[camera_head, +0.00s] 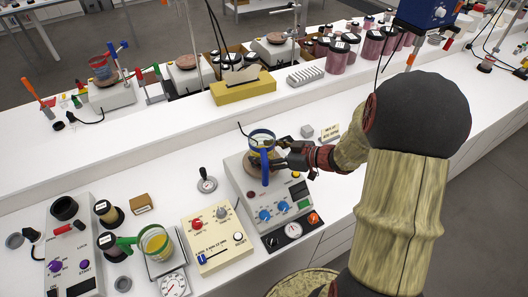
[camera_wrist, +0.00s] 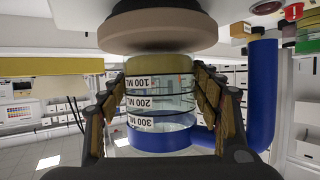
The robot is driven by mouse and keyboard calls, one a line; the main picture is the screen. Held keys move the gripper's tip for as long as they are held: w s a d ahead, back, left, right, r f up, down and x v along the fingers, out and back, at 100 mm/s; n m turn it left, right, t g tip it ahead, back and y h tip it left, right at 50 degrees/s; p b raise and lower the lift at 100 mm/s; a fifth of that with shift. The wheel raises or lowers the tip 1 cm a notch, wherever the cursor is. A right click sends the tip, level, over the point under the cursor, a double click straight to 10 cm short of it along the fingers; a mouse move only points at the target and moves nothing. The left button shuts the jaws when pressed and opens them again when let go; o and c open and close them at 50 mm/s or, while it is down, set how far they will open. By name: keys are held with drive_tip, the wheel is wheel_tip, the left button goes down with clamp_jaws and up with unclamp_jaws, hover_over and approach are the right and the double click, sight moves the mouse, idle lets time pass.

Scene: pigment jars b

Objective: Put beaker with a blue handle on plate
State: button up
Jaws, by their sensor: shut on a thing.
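The clear beaker with a blue handle (camera_head: 262,136) is held upright over the round brown plate (camera_head: 249,161) of the white hot-plate device, left of my arm. In the wrist view the beaker (camera_wrist: 160,100) shows volume labels, a blue band and its blue handle (camera_wrist: 262,95). The wrist view looks upside down, with the brown plate (camera_wrist: 158,35) at the top, right by the beaker's end. I cannot tell whether they touch. My gripper (camera_head: 277,154) is shut on the beaker, with its fingers on both sides of the glass in the wrist view (camera_wrist: 160,108).
A beaker with a green handle (camera_head: 155,242) stands at the front left, near a control box (camera_head: 215,236) and a gauge (camera_head: 173,284). A yellow block (camera_head: 243,88) and pink jars (camera_head: 338,58) stand behind.

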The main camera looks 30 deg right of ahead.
sight(273, 155)
drive_tip(key=shift+f, duration=0.4)
drive_tip(key=o, duration=1.6)
drive_tip(key=shift+o, duration=0.2)
drive_tip(key=shift+s+d, duration=0.1)
drive_tip(key=shift+v, duration=3.9)
